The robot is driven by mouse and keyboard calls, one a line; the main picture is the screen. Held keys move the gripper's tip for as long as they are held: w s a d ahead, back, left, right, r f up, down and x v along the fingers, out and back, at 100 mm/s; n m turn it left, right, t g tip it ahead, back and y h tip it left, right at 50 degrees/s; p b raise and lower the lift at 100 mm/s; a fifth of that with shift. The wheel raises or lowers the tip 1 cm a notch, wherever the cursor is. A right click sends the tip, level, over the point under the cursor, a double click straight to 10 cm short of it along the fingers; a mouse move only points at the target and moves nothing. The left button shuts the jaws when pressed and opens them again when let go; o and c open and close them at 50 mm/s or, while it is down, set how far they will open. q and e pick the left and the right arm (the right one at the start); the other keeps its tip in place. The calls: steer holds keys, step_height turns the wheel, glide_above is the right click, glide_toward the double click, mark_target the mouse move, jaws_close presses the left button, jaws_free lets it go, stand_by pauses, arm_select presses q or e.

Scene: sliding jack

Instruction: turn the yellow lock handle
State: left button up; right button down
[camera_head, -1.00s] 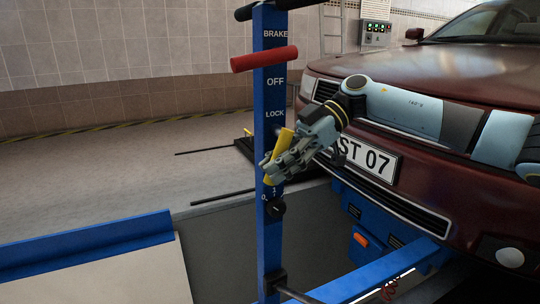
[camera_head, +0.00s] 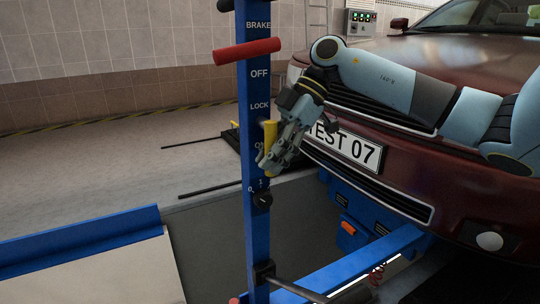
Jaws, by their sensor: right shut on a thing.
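The yellow lock handle (camera_head: 270,130) is on the blue post, beside and below the printed word LOCK. It stands nearly upright, and its lower part is hidden by my gripper. My right gripper (camera_head: 270,162) reaches in from the right and is shut on the yellow handle, with its fingers pointing down and left. The blue post (camera_head: 256,215) carries the words BRAKE, OFF and LOCK. My left gripper does not show.
A red handle (camera_head: 246,50) sticks out of the post higher up. A black knob (camera_head: 262,200) sits below my gripper. A dark red car (camera_head: 470,75) with a TEST 07 plate (camera_head: 350,148) stands close behind my right arm.

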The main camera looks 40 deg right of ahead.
steer(key=shift+w+d+r, duration=0.1)
steer(key=shift+w, duration=0.05)
steer(key=c, duration=1.4)
jaws_free()
steer(key=v, duration=1.2)
